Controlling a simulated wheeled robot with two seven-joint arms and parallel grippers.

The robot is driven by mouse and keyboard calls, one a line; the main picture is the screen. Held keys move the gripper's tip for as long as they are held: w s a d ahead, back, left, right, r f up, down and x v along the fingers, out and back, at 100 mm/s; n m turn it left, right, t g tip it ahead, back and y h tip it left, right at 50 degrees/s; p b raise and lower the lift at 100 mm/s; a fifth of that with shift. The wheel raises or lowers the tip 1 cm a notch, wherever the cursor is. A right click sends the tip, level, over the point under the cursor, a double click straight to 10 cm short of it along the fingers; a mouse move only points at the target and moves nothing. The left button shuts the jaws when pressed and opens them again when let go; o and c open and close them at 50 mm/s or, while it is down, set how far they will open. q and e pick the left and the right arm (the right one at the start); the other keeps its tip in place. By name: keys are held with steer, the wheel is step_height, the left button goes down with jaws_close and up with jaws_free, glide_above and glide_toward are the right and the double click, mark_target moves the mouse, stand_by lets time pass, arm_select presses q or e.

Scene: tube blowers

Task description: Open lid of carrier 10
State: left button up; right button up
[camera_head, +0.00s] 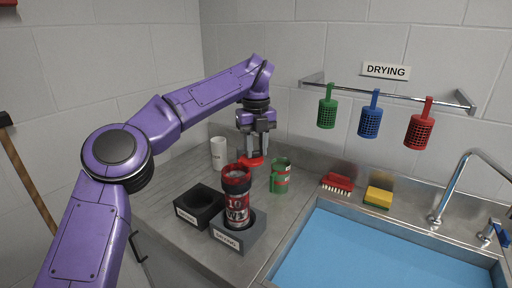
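Carrier 10 (237,209) is a red and white tube with a "10" on it. It stands upright in a dark grey holder (240,236) on the steel counter. Its red top rim (236,174) surrounds a dark top. A red lid-like piece (251,162) sits behind and slightly right of the rim, apparently swung off the top; its hinge is not clear. My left gripper (257,147) points down from above with its fingertips at this red piece. Whether the fingers pinch it or only touch it is not clear. My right gripper is not in view.
An empty black holder (199,206) stands left of the carrier. A green carrier (280,176) and a white cup (218,152) stand behind. A red brush (337,183), a sponge (377,197) and a blue sink (375,252) lie right. Baskets hang under the drying sign (386,71).

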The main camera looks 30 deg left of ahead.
mark_target(256, 151)
arm_select(q)
steer(key=o, duration=0.4)
steer(key=shift+c, duration=0.2)
step_height(256, 151, up, 11)
steer(key=p, duration=0.4)
steer(key=shift+f+p, duration=0.2)
steer(key=shift+p, duration=0.1)
